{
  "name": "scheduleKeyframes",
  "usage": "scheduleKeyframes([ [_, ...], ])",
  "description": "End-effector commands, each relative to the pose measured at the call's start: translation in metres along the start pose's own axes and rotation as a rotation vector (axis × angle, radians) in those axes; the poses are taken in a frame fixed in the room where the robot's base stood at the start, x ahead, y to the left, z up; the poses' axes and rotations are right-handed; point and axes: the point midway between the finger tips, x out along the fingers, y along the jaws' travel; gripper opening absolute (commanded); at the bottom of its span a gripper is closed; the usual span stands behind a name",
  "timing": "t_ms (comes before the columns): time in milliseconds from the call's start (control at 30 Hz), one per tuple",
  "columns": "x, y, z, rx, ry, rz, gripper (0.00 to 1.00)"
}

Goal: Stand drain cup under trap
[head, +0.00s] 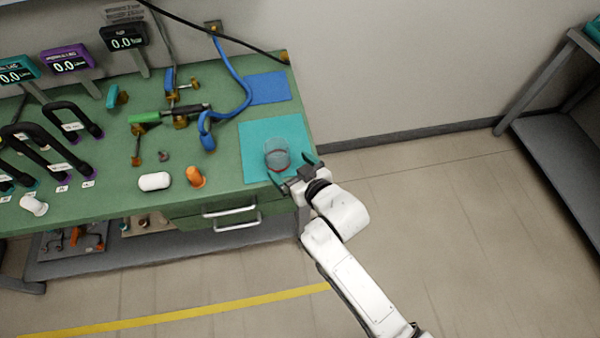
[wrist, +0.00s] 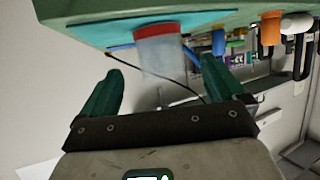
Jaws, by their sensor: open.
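The drain cup (head: 276,153), a clear cup with a reddish band, stands on the teal mat (head: 255,135) near the bench's right end. My gripper (head: 290,165) is at the mat's front right corner, with its teal fingers open toward the cup. In the wrist view, the cup (wrist: 160,52) shows ahead of and between the spread fingertips of my gripper (wrist: 163,68), and the jaws are not closed on it. A brass fitting with a green handle (head: 150,117) and a blue hose (head: 240,80) lies further left; I cannot tell which part is the trap.
A blue mat (head: 268,87) lies behind the teal one. An orange piece (head: 196,177) and a white capsule-shaped piece (head: 154,181) stand left of the cup near the front edge.

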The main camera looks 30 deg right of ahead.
Motion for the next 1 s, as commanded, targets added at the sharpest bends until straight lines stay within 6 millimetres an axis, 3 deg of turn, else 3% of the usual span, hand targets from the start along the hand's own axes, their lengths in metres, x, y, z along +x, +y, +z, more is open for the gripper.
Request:
scheduleKeyframes([
  [233,-0.033,0.000,0.001,-0.001,-0.001,0.000,0.96],
  [667,-0.042,0.002,0.003,0.001,-0.018,0.004,0.96],
  [867,-0.071,0.022,0.037,0.022,-0.238,0.044,0.96],
  [1000,-0.118,0.039,0.074,0.047,-0.498,0.075,0.96],
])
